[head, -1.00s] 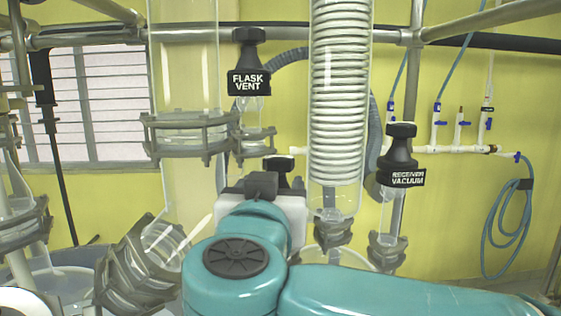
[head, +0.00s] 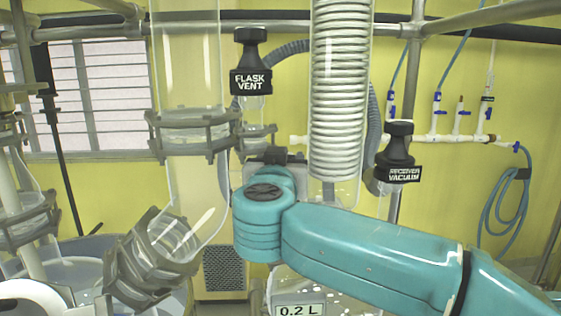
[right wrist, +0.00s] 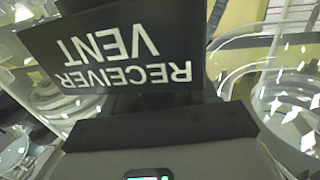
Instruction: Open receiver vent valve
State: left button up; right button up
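The receiver vent valve's black label (right wrist: 125,60), with white lettering, fills the upper left of the right wrist view and reads upside down. It is very close to my right gripper (right wrist: 160,128), whose dark body spans the bottom of that view. Its fingertips cannot be made out, so whether it is shut on the valve's handle is unclear. In the head view, my teal right arm reaches in from the right and hides the gripper and the receiver vent valve behind its wrist. My left gripper is not in view.
The flask vent valve (head: 251,68) hangs left of the coil condenser (head: 338,95). The receiver vacuum valve (head: 399,157) is to its right. A clamped glass joint (head: 150,262) is at lower left, close to my arm. A 0.2 L display (head: 299,311) shows below.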

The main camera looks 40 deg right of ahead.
jog(key=shift+a, duration=0.1)
jog(key=shift+c, duration=0.7)
jog(key=shift+n+t+y, duration=0.7)
jog(key=shift+y, duration=0.2)
jog(key=shift+w+a+n+t+y, duration=0.15)
jog(key=shift+n+t+y, duration=0.3)
jog(key=shift+n+y, duration=0.55)
jog(key=shift+a+n+t+y, duration=0.2)
jog(key=shift+n+t+y, duration=0.35)
jog(key=shift+y, duration=0.7)
jog(key=shift+w+a+n+t+y, duration=0.15)
jog(key=shift+n+t+y, duration=0.25)
jog(key=shift+n+y, duration=0.6)
jog(key=shift+y, duration=0.45)
